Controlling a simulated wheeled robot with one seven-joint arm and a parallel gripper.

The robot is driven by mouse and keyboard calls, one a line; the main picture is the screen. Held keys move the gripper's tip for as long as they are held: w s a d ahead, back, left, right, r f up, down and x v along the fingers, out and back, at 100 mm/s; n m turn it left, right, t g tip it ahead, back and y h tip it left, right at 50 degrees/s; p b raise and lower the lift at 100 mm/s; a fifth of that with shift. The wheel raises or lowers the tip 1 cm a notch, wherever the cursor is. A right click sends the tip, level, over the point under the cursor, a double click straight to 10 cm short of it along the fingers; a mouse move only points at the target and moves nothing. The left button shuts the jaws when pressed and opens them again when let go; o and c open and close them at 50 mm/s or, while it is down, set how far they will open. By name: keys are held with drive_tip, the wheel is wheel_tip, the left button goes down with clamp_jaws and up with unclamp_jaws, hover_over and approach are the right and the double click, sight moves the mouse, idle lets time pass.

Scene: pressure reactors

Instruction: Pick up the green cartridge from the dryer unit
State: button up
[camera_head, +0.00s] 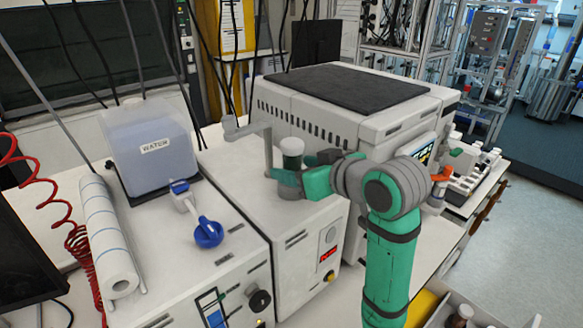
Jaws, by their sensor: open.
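The green cartridge (291,147) stands upright at the back of the white dryer unit (262,200), next to a grey bracket.
A large white instrument (335,105) with a dark top stands behind my arm. To the left are a WATER container (151,148), a blue-handled tool (207,232) on another white unit, and a paper roll (108,235). The dryer's front top is clear.

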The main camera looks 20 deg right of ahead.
sight(284, 165)
drive_tip(key=shift+x, duration=2.7)
drive_tip(key=shift+a+r, duration=0.1)
drive_tip(key=shift+a, duration=0.05)
drive_tip(key=shift+c, duration=0.6)
drive_tip(key=c, duration=1.2)
drive_tip(key=shift+r, duration=0.1)
